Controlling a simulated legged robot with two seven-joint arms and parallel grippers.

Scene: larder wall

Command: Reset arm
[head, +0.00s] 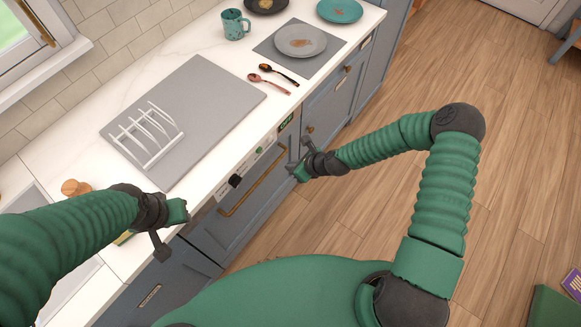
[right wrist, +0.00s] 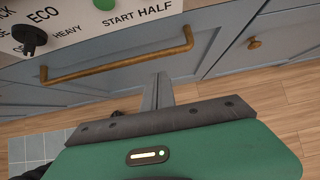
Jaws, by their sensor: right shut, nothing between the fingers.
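My right gripper (head: 299,170) is in front of the cabinet fronts, at the right end of the dishwasher. In the right wrist view its fingers (right wrist: 158,92) are together and hold nothing. The brass dishwasher handle (right wrist: 120,68) lies beyond the fingers, and I see no contact. The handle (head: 252,182) also shows in the head view, below the white control panel (head: 262,153) with its black knob (head: 235,181). My left gripper (head: 172,212) is over the counter's front edge at the lower left. Its fingers are too unclear to tell open from shut.
The white counter (head: 190,50) holds a grey mat (head: 215,95) with a white rack (head: 146,134), two spoons (head: 272,77), a teal mug (head: 235,24) and a grey plate (head: 300,40) on a placemat. The wooden floor (head: 500,150) at the right is mostly clear.

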